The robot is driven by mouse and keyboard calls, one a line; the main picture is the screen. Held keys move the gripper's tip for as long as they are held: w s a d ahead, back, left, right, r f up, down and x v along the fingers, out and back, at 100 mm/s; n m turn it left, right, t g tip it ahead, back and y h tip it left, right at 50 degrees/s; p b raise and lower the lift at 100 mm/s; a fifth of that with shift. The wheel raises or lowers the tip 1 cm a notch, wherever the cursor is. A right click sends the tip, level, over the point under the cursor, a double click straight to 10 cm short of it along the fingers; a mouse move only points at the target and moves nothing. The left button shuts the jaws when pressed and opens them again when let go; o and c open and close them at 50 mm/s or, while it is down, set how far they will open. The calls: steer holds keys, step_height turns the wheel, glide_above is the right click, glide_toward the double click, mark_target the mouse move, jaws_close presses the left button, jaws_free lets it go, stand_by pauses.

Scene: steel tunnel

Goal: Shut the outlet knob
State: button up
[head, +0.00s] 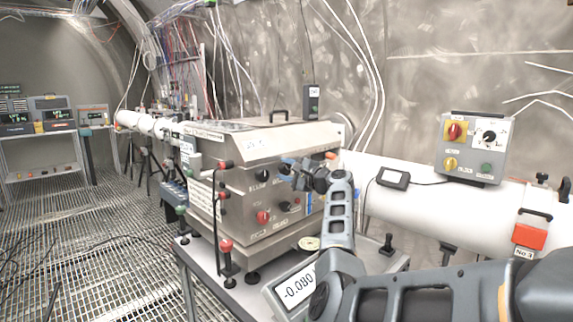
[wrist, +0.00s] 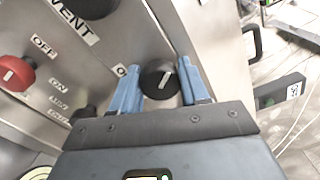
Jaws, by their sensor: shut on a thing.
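A round black knob (wrist: 158,80) with a white pointer line sits on the steel panel in the wrist view. The label beside it shows only an "O"; the rest is hidden behind a finger. My gripper (wrist: 160,72) has blue fingers on either side of the knob and is shut on it. In the head view, my gripper (head: 303,168) is at the upper right of the steel box (head: 240,172) front. There my gripper and arm hide the knob.
A red knob (wrist: 15,74) with OFF and ON labels and another black knob (wrist: 92,4) near a "VENT" label share the panel. A white pipe (head: 420,214) carries a grey switch box (head: 474,148) to the right. A red-topped lever (head: 226,246) stands at the front left corner.

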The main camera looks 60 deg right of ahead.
steer(key=m+p, duration=0.1)
steer(key=m, duration=0.2)
steer(key=shift+m, duration=0.4)
steer(key=shift+f+m, duration=0.1)
steer(key=shift+m, duration=1.6)
steer(key=o, duration=1)
steer(key=b+v, duration=0.1)
steer(key=v, duration=0.7)
steer(key=shift+d, duration=0.15)
